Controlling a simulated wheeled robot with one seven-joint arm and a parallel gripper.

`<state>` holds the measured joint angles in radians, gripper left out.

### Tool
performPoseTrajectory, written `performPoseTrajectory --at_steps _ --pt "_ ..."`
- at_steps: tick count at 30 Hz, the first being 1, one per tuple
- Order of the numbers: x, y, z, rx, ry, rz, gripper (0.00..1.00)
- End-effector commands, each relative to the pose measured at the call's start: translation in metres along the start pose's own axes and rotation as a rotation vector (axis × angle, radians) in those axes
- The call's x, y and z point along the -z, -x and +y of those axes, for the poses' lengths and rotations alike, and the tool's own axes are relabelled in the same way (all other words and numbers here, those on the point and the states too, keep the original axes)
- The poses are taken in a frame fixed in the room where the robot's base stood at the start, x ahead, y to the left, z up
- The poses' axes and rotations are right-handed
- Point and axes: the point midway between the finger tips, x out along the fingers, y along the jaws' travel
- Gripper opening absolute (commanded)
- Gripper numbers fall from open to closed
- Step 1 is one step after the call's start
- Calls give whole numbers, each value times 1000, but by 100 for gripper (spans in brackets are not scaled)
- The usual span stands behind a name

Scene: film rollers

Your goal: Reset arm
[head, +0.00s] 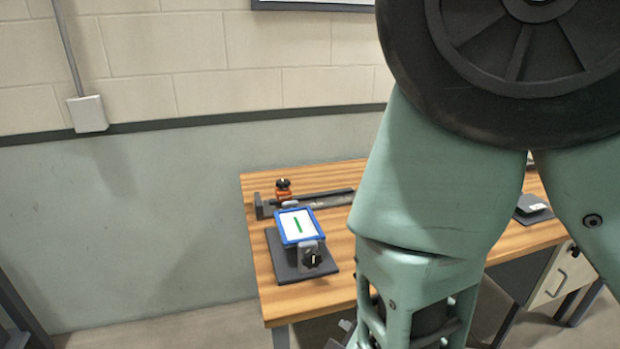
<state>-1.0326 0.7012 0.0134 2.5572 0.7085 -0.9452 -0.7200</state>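My arm fills the right half of the head view as large pale green links with a dark round joint cover at the top. It hangs down in front of the table and hides part of it. My gripper is not in view; the arm runs out of the bottom of the picture.
A wooden table (330,228) stands against the wall. On it are a blue-framed panel (283,228) on a dark stand (290,270), an orange clamp-like part (283,194) by a dark rail (325,198), and a small dark device (532,208).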

Motion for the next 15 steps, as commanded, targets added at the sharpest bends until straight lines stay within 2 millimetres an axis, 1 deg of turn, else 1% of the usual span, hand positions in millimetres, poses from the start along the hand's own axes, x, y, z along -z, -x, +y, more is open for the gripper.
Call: performPoseTrajectory --at_steps 1,3,5,8,11,12,15 --pt "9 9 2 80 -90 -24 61" --pt "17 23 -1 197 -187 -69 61" --pt "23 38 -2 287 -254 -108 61" --pt "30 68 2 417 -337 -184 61" --pt "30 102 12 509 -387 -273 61" --pt "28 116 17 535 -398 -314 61" --pt "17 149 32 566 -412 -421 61"
